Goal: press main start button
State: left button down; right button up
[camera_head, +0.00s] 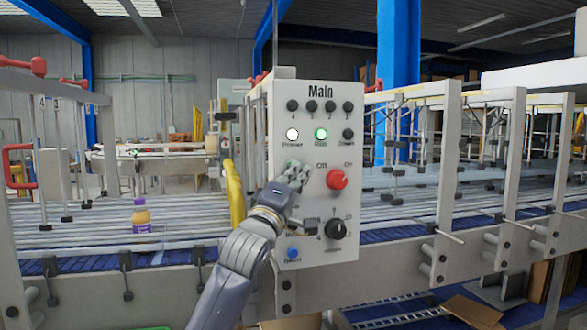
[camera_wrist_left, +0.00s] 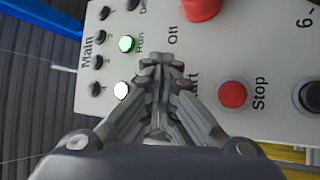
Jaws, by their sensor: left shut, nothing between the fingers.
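The main control panel (camera_head: 306,72) is a pale upright box marked "Main". My left gripper (camera_head: 298,168) is shut and empty in front of its left half, below the lit lamps. In the left wrist view my closed fingertips (camera_wrist_left: 162,62) cover the start button; only the end of its label, "art", shows beside them. Whether the fingertips touch the button or the panel, I cannot tell. The white power lamp (camera_head: 292,134) and the green run lamp (camera_head: 321,134) are lit. My right gripper is not in view.
The red Off/On knob (camera_head: 337,179) sits right of my gripper. The red stop button (camera_wrist_left: 233,94) is close to my fingers. A black selector (camera_head: 335,229) and blue button (camera_head: 292,253) are lower.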

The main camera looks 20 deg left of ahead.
pick_arm(q)
jog(key=shift+s+d, duration=0.5)
jog(key=shift+s, duration=0.25)
jog(key=s+d, duration=0.2)
jog(key=s, duration=0.2)
jog(key=shift+s+d, duration=0.1)
jog(key=shift+d, duration=0.3)
dwell(0.7)
